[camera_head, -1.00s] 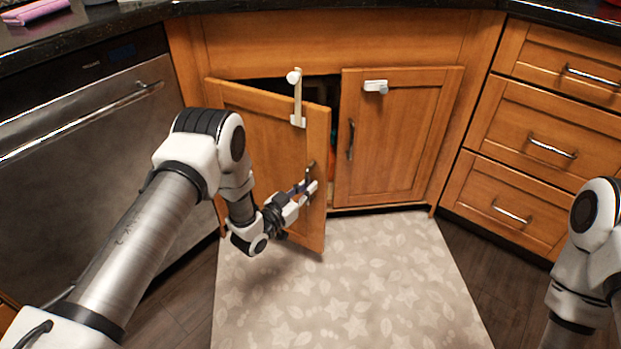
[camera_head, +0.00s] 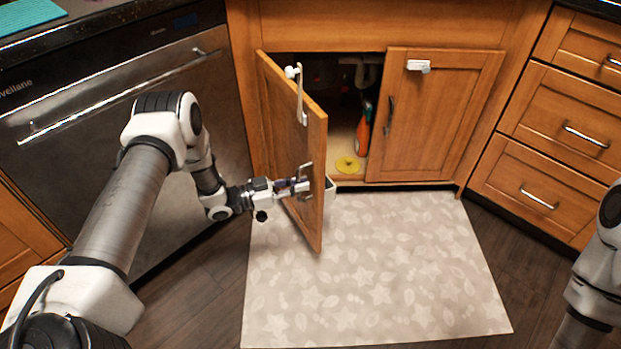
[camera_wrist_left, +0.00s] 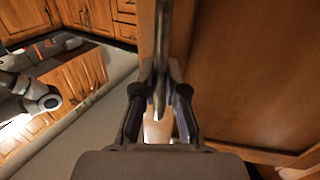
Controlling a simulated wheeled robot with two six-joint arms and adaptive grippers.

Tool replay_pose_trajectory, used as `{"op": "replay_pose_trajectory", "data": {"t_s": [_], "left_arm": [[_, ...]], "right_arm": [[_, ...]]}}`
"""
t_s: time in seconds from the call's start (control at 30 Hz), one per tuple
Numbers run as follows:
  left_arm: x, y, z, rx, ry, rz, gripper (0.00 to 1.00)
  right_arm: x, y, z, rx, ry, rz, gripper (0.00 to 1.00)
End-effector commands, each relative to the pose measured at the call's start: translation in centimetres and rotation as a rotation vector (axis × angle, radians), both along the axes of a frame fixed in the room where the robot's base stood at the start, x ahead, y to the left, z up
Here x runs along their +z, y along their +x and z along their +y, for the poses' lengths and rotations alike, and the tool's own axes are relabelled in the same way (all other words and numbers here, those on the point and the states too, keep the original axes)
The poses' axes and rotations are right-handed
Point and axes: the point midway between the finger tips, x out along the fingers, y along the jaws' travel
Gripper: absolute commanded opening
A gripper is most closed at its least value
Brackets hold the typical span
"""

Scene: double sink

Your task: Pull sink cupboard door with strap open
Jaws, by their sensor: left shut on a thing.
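The left sink cupboard door (camera_head: 290,125) stands partly open, swung out over the mat, with its hinge side at the left. A white strap (camera_head: 301,98) hangs from the upper part of this door, its far end free of the other door. My left gripper (camera_head: 303,186) is shut on the door's metal handle (camera_wrist_left: 160,80), near the door's free edge. In the left wrist view the fingers (camera_wrist_left: 160,103) close around the handle beside the door edge. The right door (camera_head: 435,115) is closed and bears a white latch piece (camera_head: 418,66). My right gripper is out of view.
Inside the cupboard are an orange bottle (camera_head: 364,130), a yellow round item (camera_head: 347,164) and a pipe. A dishwasher (camera_head: 120,100) stands at the left, drawers (camera_head: 550,130) at the right. A patterned mat (camera_head: 370,270) covers the clear floor in front.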

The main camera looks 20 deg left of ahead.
Motion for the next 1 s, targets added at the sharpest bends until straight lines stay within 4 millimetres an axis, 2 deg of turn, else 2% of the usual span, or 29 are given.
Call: {"op": "replay_pose_trajectory", "data": {"t_s": [0.3, 0.6, 1.0], "left_arm": [[0.0, -3.0, 3.8, -0.155, 0.001, 0.001, 0.00], [0.0, -5.5, 7.8, -0.154, 0.000, 0.003, 0.00], [-0.1, -7.0, 11.2, -0.156, -0.001, 0.002, 0.00]], "right_arm": [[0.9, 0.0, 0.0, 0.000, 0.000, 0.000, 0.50], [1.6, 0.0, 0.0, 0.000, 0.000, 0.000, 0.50], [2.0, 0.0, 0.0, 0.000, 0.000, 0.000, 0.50]]}}
